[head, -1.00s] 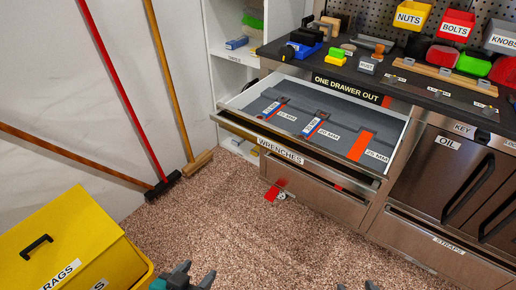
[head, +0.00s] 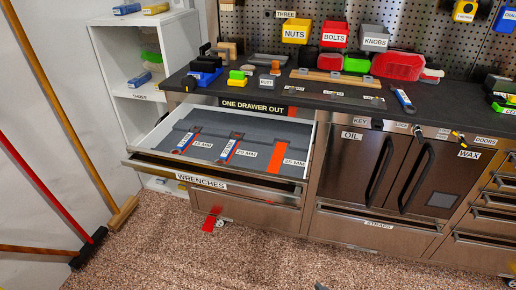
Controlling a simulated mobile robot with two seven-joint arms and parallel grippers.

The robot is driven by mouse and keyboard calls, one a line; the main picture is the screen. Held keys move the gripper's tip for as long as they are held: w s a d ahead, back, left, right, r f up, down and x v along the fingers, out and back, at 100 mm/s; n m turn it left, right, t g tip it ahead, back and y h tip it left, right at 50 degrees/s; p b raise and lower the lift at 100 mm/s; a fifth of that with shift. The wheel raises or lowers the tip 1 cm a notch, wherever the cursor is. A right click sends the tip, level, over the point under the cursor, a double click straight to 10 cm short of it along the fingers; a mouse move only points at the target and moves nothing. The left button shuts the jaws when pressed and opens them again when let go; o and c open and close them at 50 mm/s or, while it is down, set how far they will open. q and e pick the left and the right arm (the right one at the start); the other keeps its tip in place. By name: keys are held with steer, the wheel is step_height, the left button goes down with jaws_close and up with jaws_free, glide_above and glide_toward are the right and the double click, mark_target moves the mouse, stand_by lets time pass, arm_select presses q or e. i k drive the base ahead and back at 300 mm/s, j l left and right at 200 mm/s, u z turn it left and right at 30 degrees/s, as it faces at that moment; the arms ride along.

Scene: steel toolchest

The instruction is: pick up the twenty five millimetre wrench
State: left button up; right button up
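The wrench drawer (head: 205,181) is pulled out, with a grey foam liner. Wrenches with blue and white labels lie in its left slot (head: 187,142) and middle slot (head: 229,148), the middle marked 20 MM. The slot marked 25 MM (head: 277,156) shows bare red and holds no wrench. Another wrench-like tool with a blue and white label (head: 404,98) lies on the black worktop, right of the drawer; its size is too small to read. A dark tip, apparently my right gripper (head: 320,286), barely shows at the bottom edge, far from it. My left gripper is out of view.
The worktop (head: 340,104) carries a wooden rail, blocks and small tools. Yellow, red and grey bins (head: 296,30) hang behind. The OIL and WAX doors (head: 390,170) are shut. Brooms (head: 60,110) lean at left. A red piece (head: 209,223) lies on the carpet below the drawer.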

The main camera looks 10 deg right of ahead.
mark_target(408, 108)
steer(key=z, duration=1.35)
